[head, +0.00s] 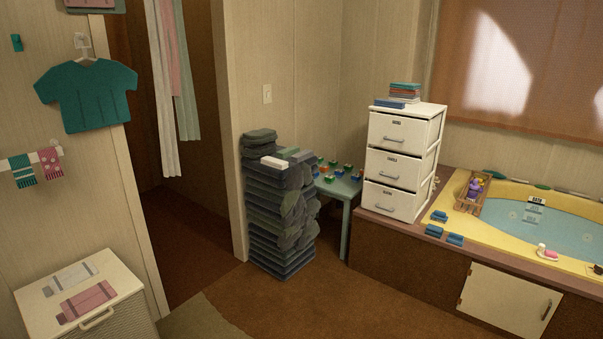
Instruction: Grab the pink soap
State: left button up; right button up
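A small pink item (551,254), which looks like the pink soap, sits on the yellow front rim of the corner tub (494,222) at the right of the head view. A small whitish piece is right beside it on its left, and I cannot tell whether the two touch. The item is too small to make out its exact shape. Neither of my grippers shows in this view.
A white drawer unit (402,160) stands on the tub's left ledge. Folded blue cloths (447,235) lie on the ledge. A tall dark stack (279,205) and a small blue table (342,186) stand left of it. The brown floor in front is clear.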

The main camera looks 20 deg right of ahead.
aim_at(548, 254)
jog(key=i+l+z, duration=0.35)
jog(key=z, duration=0.15)
jog(key=i+l+z, duration=0.1)
jog(key=i+z, duration=0.9)
jog(key=i+j+z, duration=0.15)
jog(key=i+z, duration=0.3)
jog(key=k, duration=0.05)
